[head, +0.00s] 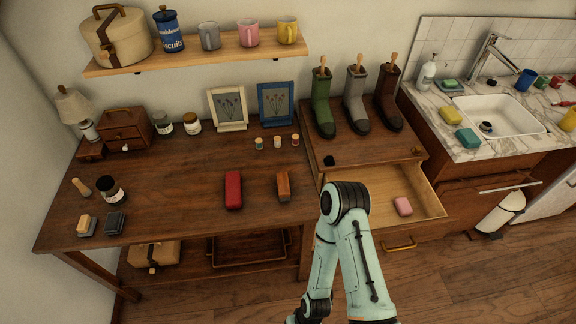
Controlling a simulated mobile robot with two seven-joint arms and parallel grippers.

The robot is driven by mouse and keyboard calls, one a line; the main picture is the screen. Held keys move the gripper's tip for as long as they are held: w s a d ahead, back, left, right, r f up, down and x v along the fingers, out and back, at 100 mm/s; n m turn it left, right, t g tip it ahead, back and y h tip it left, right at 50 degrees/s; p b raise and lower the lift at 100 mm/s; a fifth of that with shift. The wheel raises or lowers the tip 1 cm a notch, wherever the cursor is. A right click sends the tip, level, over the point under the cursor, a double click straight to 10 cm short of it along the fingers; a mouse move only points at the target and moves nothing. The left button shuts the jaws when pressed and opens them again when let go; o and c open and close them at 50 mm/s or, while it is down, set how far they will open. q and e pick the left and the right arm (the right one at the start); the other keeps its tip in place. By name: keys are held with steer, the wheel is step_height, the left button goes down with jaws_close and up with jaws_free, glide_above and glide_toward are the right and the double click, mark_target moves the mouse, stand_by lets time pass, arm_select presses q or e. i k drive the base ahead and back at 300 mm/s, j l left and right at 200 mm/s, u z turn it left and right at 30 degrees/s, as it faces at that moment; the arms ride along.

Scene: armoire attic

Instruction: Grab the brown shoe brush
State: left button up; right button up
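A brown, orange-tinged block (283,186), shaped like a brush, lies lengthwise near the front right of the wooden table; I take it for the brown shoe brush, though its bristles are not clear. A red block (233,190) of similar shape lies to its left. At the table's left front are a small tan-topped block (87,224) with a pale part and a dark grey block (115,222), both perhaps brushes. One of my arms, pale green, rises from the bottom right of the brown block. Neither of my grippers is in view.
The wooden table (180,200) is clear around the red and brown blocks. To the right, an open drawer (425,205) holds a pink block (403,206). Several boots stand on the cabinet above it. Picture frames and small spools line the table's back.

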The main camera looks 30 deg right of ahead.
mark_target(283, 188)
steer(key=z, duration=1)
